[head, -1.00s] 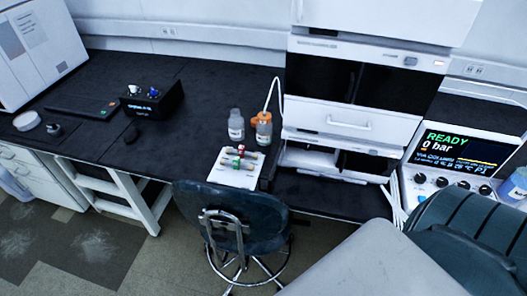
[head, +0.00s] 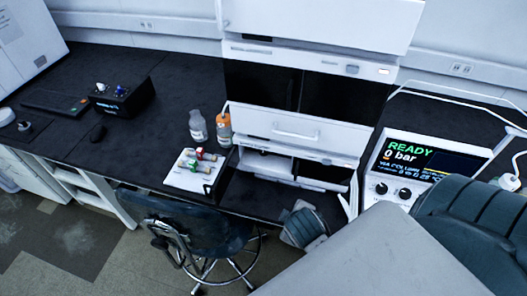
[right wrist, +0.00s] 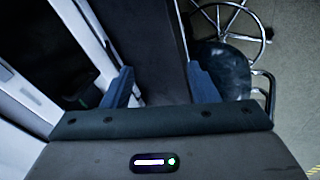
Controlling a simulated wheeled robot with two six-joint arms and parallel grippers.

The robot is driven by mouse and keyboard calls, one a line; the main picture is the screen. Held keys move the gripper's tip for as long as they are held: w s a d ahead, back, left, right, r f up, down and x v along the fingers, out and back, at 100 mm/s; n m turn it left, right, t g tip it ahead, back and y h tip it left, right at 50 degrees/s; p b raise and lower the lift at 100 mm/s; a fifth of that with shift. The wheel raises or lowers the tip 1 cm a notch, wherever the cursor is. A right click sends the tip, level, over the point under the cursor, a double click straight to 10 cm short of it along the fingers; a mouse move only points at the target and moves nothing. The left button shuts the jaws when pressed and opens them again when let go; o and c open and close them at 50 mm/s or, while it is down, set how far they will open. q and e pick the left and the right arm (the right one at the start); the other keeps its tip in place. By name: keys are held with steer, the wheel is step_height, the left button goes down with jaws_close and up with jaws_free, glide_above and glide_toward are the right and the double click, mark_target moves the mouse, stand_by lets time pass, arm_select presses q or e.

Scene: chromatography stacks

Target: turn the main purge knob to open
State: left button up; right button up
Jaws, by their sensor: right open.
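The control panel (head: 432,172) stands at the right of the head view, its screen reading "READY" and "0 bar". Two dark round knobs, a left one (head: 381,188) and a right one (head: 404,194), show below the screen. My own arm hides the panel's lower right, and I cannot tell which knob is the main purge knob. In the right wrist view my right gripper (right wrist: 160,88) is open and empty, its blue fingers wide apart. No knob shows between them. My left gripper is not in view.
The instrument stack (head: 300,130) rises left of the panel. A chair (head: 178,224) stands before the bench and also shows in the right wrist view (right wrist: 222,70). A white tray (head: 180,178) with fittings and two bottles (head: 197,126) sit left of the stack.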

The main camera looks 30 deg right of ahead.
steer(key=w+d+r+n+t+h, duration=0.2)
steer(key=w+n+h, duration=0.2)
steer(key=w+n, duration=0.45)
steer(key=n+t+h, duration=0.2)
steer(key=n+t, duration=0.1)
steer(key=n, duration=0.7)
glide_toward(264, 152)
steer(key=shift+m, duration=0.25)
steer(key=p+x, duration=0.2)
steer(key=x, duration=0.7)
steer(key=shift+w+d+f, duration=0.1)
steer(key=shift+w+d, duration=0.05)
steer(key=shift+w, duration=0.15)
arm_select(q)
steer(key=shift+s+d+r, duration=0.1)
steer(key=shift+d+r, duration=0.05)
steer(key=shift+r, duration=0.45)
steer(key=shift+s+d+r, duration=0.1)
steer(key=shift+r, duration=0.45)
arm_select(e)
steer(key=c, duration=1)
